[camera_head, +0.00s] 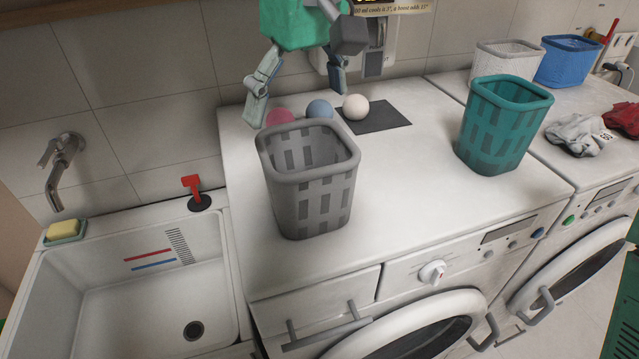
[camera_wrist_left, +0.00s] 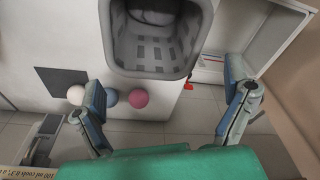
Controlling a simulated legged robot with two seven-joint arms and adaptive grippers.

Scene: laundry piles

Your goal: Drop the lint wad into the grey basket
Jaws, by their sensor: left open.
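The grey basket (camera_head: 318,205) stands upright on the white washing machine top, and its open mouth also shows in the left wrist view (camera_wrist_left: 188,62). A greyish rounded shape (camera_wrist_left: 154,17) lies low inside the basket in the left wrist view; it may be the lint wad, but I cannot tell for sure. No other lint wad shows. My left gripper (camera_head: 297,92) is above and behind the basket, near the wall, with its fingers spread wide. In the left wrist view the gripper (camera_wrist_left: 163,78) has nothing between its fingers. My right gripper is out of view.
Pink (camera_head: 279,117), blue (camera_head: 319,109) and white (camera_head: 355,107) balls lie behind the basket, by a dark mat (camera_head: 388,119). A teal basket (camera_head: 494,130) stands to the right, a sink (camera_head: 150,280) to the left. The machine top between the baskets is clear.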

